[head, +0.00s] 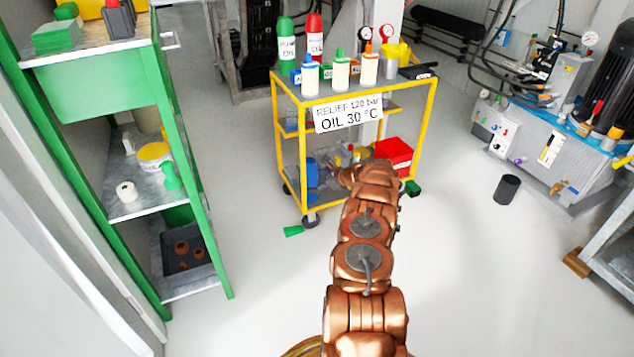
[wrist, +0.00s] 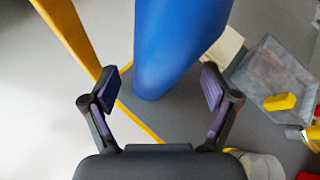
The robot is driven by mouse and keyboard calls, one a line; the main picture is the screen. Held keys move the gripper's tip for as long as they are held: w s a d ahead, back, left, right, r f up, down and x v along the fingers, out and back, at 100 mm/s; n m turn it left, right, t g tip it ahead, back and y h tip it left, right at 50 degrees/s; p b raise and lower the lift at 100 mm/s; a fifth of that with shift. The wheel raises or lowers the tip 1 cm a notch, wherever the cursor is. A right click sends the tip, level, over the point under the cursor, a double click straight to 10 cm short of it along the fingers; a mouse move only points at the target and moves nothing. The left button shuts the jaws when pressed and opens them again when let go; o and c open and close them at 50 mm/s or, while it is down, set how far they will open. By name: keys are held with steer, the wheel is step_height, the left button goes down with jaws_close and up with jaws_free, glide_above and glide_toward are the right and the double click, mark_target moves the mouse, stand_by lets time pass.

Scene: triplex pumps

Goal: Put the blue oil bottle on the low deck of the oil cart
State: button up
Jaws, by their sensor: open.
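The blue oil bottle (wrist: 175,50) is a plain blue cylinder in the wrist view, between my gripper's (wrist: 160,88) two spread fingers, with a visible gap on each side. Its near end lies over the grey low deck (wrist: 185,125); whether it rests fully on it, I cannot tell. In the head view a blue shape (head: 312,172), which looks like this bottle, stands at the left of the low deck of the yellow oil cart (head: 278,115). My arm reaches to that deck's front, and its own links largely hide the gripper there.
The cart's top deck holds several capped bottles (head: 341,75) and a yellow jug (head: 396,56). A red bin (head: 393,155) sits at the low deck's right. A grey tray (wrist: 268,70) lies right of the bottle. Green shelving (head: 182,160) stands left; the floor between is mostly clear.

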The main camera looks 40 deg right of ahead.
steer(key=shift+s, duration=0.1)
steer(key=p+v, duration=0.4)
steer(key=v, duration=0.8)
stand_by(0.4)
